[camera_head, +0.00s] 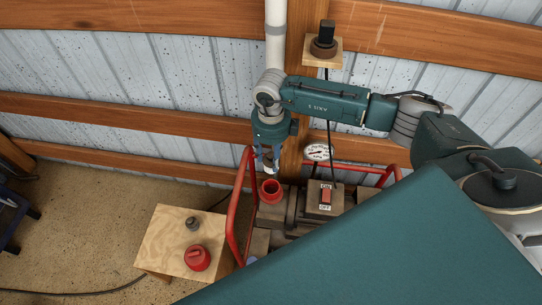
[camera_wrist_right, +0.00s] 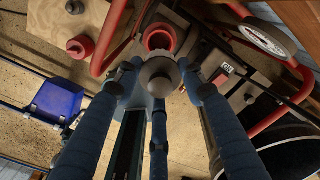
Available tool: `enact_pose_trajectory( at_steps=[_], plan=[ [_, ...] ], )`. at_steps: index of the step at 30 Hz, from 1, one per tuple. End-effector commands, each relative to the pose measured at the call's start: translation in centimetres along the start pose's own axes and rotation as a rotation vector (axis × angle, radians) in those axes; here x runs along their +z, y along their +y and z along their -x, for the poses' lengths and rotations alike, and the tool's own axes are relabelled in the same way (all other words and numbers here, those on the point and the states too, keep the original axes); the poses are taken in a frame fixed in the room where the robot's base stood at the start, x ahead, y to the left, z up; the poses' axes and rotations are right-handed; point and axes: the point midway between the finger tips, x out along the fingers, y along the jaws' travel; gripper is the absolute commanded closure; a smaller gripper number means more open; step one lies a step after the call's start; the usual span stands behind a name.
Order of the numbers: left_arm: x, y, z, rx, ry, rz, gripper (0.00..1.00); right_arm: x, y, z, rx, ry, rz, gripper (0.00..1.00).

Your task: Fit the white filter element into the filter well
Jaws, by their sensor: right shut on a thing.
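My right gripper (camera_head: 268,160) points down just above the red machine frame. It is shut on the filter element (camera_wrist_right: 160,76), whose round end shows between the fingers in the right wrist view. Only a small white part of the element shows below the fingers in the head view (camera_head: 269,170). The filter well (camera_head: 271,190) is an open red cup on the machine, slightly below the gripper. In the right wrist view the well (camera_wrist_right: 159,38) lies just beyond the element, which partly overlaps it in the picture. The element appears above the rim. My left gripper is not in view.
A red cap (camera_head: 197,257) and a small grey part (camera_head: 192,223) stand on a wooden stool (camera_head: 165,240) at the left. A red tube frame (camera_head: 234,210) surrounds the machine. A switch box (camera_head: 325,197) and a gauge (camera_head: 318,152) are right of the well.

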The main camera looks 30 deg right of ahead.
Motion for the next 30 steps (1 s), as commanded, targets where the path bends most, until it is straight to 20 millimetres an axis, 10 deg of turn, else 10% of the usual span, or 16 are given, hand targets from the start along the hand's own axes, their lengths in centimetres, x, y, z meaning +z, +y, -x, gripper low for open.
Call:
enact_pose_trajectory(
  at_steps=[30],
  plan=[
    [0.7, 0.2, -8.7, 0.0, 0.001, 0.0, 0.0, 0.0, 0.0, -10.3, 0.0, 0.0, 0.0, 0.86]
  ],
)
